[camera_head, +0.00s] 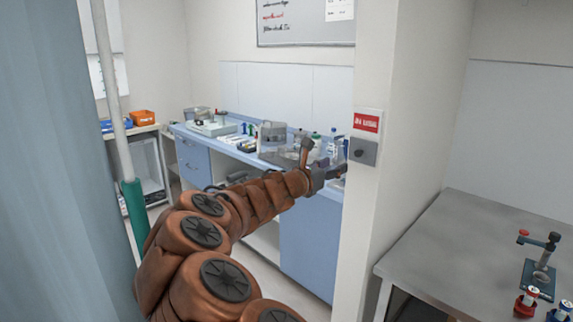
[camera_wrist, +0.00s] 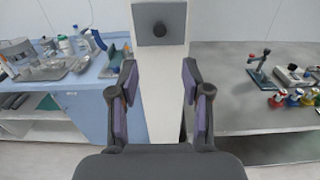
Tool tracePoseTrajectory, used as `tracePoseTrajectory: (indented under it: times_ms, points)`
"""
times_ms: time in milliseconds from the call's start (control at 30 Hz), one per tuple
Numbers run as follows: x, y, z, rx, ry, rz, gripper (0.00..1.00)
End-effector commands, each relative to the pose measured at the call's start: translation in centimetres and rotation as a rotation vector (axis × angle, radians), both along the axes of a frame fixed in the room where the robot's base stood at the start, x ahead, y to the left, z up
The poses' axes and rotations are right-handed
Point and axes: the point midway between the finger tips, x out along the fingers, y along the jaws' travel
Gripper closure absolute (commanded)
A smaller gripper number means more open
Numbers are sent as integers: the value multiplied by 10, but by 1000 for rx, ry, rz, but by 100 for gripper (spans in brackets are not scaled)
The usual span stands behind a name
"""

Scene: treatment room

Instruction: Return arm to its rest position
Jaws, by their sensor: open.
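My gripper (camera_head: 324,162) is at the end of my brown arm, which reaches from the bottom of the head view toward the middle. In the wrist view my gripper (camera_wrist: 160,92) has its two fingers spread wide apart, with nothing between them. It points at a white wall end or pillar (camera_head: 388,130). A grey box with a dark round knob (camera_head: 362,151) is fixed there under a red sign (camera_head: 366,123). In the wrist view the grey knob box (camera_wrist: 160,22) is straight ahead, above and beyond the fingertips. The gripper looks apart from it.
A blue counter (camera_head: 312,235) with bottles and trays stands left of the pillar. A blue-grey curtain or panel (camera_head: 60,170) and a pale pole (camera_head: 112,90) are at the left.

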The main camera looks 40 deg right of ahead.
Motion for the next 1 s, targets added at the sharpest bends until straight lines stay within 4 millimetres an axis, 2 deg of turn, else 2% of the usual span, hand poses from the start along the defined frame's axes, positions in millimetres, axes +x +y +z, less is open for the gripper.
tracePoseTrajectory:
  times_ms: [233,333,467,533,633,767,900,1000]
  points:
    - [-1,0,0,0,-3,-1,52]
    - [-8,4,4,11,-55,-16,52]
    - [-38,21,10,67,-260,-82,52]
    - [-63,36,6,127,-424,-147,52]
    - [-97,64,-12,237,-669,-252,52]
    - [-132,111,-54,409,-933,-415,52]
    - [-158,176,-105,611,-1126,-613,52]
    - [-172,227,-136,744,-1201,-753,52]
